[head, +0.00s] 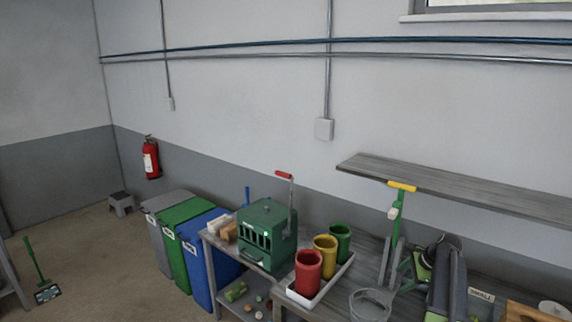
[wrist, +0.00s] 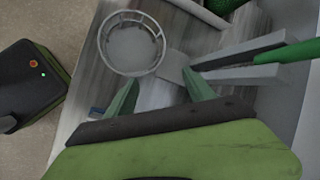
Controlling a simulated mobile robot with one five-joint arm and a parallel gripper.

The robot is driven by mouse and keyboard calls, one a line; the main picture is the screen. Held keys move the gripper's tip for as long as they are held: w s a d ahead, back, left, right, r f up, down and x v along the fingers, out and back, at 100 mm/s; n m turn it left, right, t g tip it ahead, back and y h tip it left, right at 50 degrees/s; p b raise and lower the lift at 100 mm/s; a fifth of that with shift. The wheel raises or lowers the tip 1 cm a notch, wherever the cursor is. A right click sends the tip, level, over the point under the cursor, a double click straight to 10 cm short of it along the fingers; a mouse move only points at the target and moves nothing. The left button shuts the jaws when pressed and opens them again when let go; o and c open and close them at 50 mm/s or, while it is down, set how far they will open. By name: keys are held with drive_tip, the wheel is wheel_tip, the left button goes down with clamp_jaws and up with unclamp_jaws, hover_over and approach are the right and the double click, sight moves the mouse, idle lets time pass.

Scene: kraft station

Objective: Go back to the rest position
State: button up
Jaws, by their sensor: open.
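My gripper (wrist: 160,92) shows in the wrist view with its two green fingertips apart and nothing held between them. It is above the grey tabletop (wrist: 85,95), close to a round grey basket (wrist: 131,14) and to a tool with grey arms and a green handle (wrist: 295,52). I cannot tell from this view how high the fingertips are above the table. In the head view, I cannot make out the fingertips clearly.
The basket rim (head: 370,292) and a green stand with a yellow handle (head: 402,186) are on the bench. Red (head: 308,272), yellow (head: 325,250) and green (head: 341,240) cups stand in a white tray. A green box (head: 267,232) is left. A shelf (head: 460,185) overhangs the bench.

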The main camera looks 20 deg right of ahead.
drive_tip(key=w+a+f+n+g+b, duration=0.1)
drive_tip(key=w+a+f+n+b, duration=0.15)
drive_tip(key=a, duration=0.95)
drive_tip(key=w+a+f+n+g+b, duration=0.1)
drive_tip(key=a+f+n, duration=0.2)
drive_tip(key=a, duration=0.9)
drive_tip(key=w+a+f+n+g+b, duration=0.1)
drive_tip(key=a+f+n+b, duration=0.15)
drive_tip(key=a, duration=0.95)
drive_tip(key=s+a+f+n+g+b, duration=0.1)
drive_tip(key=s+a+f+n+b, duration=0.25)
drive_tip(key=a, duration=0.65)
drive_tip(key=s+a+f+n+g+h+p, duration=0.1)
drive_tip(key=s+n+h, duration=0.1)
drive_tip(key=s+n, duration=0.7)
drive_tip(key=shift+s+a+n+g, duration=0.3)
drive_tip(key=shift+n, duration=0.45)
